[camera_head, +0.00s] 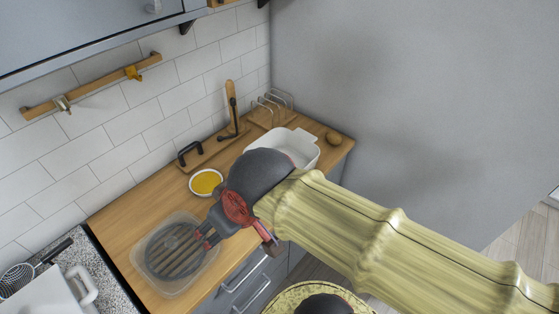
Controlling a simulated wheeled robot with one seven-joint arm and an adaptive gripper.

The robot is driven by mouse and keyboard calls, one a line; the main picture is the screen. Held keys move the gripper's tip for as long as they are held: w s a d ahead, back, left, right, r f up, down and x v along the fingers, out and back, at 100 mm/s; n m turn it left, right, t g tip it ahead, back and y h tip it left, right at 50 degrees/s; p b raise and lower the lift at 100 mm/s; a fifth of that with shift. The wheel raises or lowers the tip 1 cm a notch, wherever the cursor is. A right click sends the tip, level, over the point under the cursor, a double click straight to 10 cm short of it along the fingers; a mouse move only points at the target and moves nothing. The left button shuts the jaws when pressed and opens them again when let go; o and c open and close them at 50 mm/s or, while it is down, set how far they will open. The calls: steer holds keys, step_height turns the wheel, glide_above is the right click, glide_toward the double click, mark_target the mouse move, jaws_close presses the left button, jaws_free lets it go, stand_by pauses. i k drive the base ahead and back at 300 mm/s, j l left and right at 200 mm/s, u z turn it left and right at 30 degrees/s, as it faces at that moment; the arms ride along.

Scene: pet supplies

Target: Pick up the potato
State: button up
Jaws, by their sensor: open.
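A small brown roundish thing that looks like the potato (333,138) sits on the wooden counter at its far right end, by the grey wall. My gripper (206,238) is open, with nothing seen between its fingers. It is over the front of the counter, beside the right edge of a clear container, well to the left of and nearer than the potato. My yellow arm reaches in from the right and hides part of the counter's front edge.
A white dish (306,137) stands left of the potato, with a wire rack (285,104) behind it. A yellow-filled bowl (206,182) and the clear container (146,268), holding something dark and ridged, are on the wooden counter (122,212). Drawers (240,281) are below.

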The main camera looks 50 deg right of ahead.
mark_target(334, 139)
steer(key=z, duration=1.9)
